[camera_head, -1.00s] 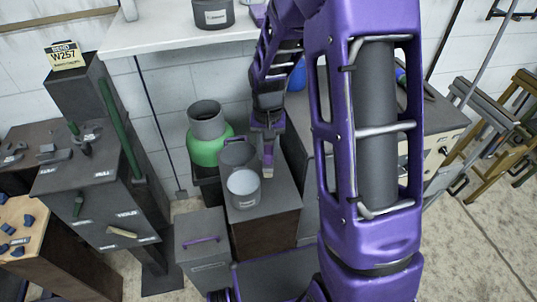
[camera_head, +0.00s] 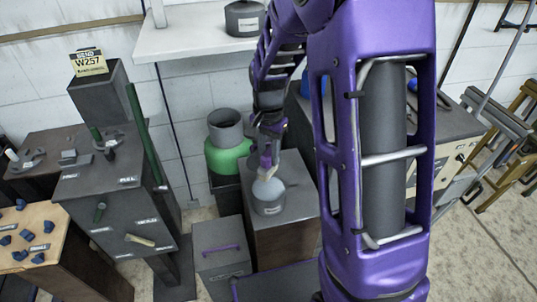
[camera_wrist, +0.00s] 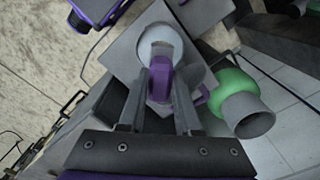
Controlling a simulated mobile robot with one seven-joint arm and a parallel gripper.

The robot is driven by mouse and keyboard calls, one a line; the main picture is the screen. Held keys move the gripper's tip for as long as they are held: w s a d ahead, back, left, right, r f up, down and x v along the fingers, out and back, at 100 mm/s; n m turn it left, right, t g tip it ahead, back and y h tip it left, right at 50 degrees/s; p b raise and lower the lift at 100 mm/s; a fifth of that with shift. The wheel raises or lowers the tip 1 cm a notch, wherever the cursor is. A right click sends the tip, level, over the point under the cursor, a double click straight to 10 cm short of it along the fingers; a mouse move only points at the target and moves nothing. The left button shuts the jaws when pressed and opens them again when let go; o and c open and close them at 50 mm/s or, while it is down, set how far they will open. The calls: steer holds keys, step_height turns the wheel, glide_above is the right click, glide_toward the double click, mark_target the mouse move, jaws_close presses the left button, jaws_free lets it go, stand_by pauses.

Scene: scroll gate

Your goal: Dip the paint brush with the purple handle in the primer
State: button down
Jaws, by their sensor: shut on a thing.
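My gripper (camera_head: 267,138) is shut on the paint brush with the purple handle (camera_head: 265,161), which points down. The brush's pale lower end overlaps the mouth of a grey can (camera_head: 268,207) on a dark cabinet; I cannot tell whether it is above the opening or inside it. In the wrist view the purple handle (camera_wrist: 160,78) sits between the fingers (camera_wrist: 158,95), in front of the can's pale round top (camera_wrist: 168,44). The brush hides its own tip there. I cannot read a label on this can, so I cannot confirm that it holds the primer.
A green tank with a grey collar (camera_head: 226,157) stands behind the cabinet (camera_head: 284,238). A lower grey box with a purple handle (camera_head: 221,263) is at front left. A white shelf (camera_head: 190,42) with a dark pot (camera_head: 244,19) is above. Labelled dark cabinets (camera_head: 118,190) stand at left.

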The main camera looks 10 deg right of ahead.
mark_target(269, 172)
steer(key=shift+f+b, duration=1.95)
steer(key=shift+f, duration=0.85)
steer(key=shift+f+b, duration=0.35)
steer(key=shift+f, duration=0.25)
steer(key=shift+r+p, duration=2.75)
steer(key=shift+r, duration=0.85)
